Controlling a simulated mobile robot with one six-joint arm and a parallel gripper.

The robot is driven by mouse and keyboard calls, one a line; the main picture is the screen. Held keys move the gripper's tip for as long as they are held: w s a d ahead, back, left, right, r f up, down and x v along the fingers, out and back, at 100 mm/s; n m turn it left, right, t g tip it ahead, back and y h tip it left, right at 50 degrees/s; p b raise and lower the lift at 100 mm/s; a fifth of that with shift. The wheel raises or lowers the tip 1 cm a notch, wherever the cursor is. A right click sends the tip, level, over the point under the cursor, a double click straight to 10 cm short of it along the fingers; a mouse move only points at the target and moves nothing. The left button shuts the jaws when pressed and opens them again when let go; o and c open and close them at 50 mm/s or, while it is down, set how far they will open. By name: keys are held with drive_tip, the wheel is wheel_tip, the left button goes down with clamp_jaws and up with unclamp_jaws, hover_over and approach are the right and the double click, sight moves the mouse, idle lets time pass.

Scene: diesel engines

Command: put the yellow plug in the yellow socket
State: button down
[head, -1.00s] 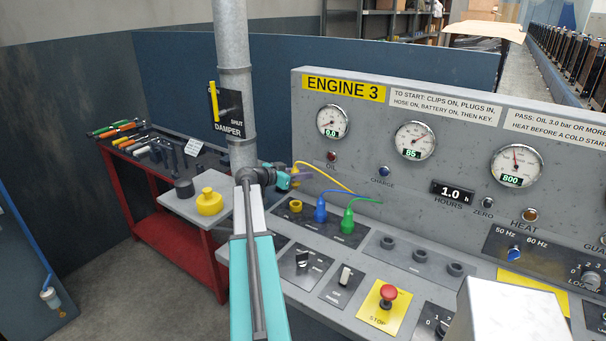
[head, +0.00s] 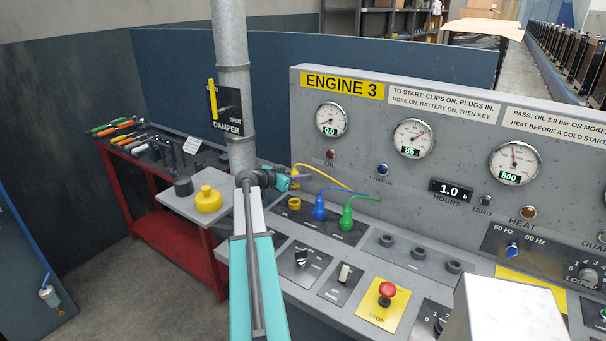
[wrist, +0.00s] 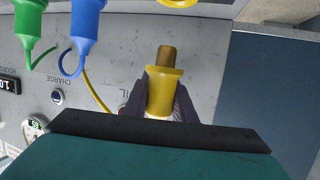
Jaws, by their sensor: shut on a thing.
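The yellow plug (wrist: 160,92) is held between the two dark fingers of my gripper (wrist: 158,98). Its brownish tip sticks out past the fingers, toward the top of the wrist view. In the head view my gripper (head: 297,178) is above the console's sloping top, with the yellow cable running right from the plug. The yellow socket (head: 294,204) is a yellow ring below the gripper, left of the blue plug. Part of its ring shows at the top edge of the wrist view (wrist: 178,3), ahead of the plug tip. The plug is apart from the socket.
The blue plug (head: 319,210) and green plug (head: 346,219) stand in sockets just right of the yellow one. The gauge panel (head: 420,165) rises behind.

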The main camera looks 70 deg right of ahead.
drive_tip(key=shift+f, duration=2.15)
drive_tip(key=shift+f+b, duration=0.4)
drive_tip(key=shift+b, duration=0.3)
drive_tip(key=shift+f+b, duration=1)
drive_tip(key=shift+b, duration=0.8)
drive_tip(key=c, duration=1.4)
unclamp_jaws()
drive_tip(key=shift+a, duration=0.1)
